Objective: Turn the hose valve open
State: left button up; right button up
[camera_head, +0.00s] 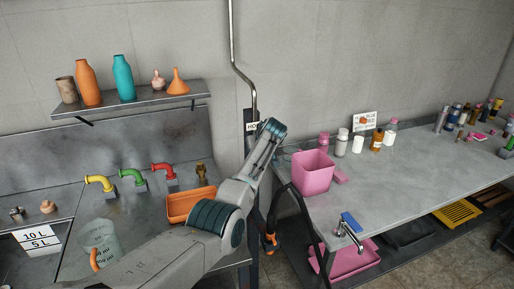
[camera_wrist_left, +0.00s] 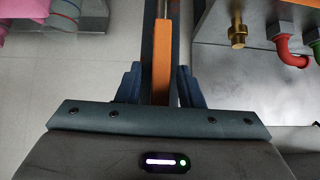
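The hose valve's long orange handle (camera_wrist_left: 162,62) stands along a dark post in the left wrist view, below a metal pipe. My left gripper (camera_wrist_left: 160,88) has its two blue fingers on either side of this handle, with a visible gap on each side, so it looks open. I cannot tell how deep the handle sits between them. In the head view my left arm reaches up to the post, and the arm hides the handle and the fingers. A partly covered label (camera_head: 251,127) shows beside the arm. My right gripper is in neither view.
A black hose with an orange nozzle (camera_head: 270,241) hangs below the post. A pink bin (camera_head: 312,172) stands on the right table (camera_head: 400,185). Yellow, green and red taps (camera_head: 163,170), a brass fitting (camera_head: 201,172) and an orange tray (camera_head: 185,208) are left of the arm.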

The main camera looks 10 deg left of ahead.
pick_arm(q)
jog(key=shift+r, duration=0.1)
jog(key=b+v, duration=0.3)
jog(key=v, duration=0.7)
jog(key=shift+d+r, duration=0.2)
jog(key=shift+r, duration=0.05)
jog(key=shift+s, duration=0.15)
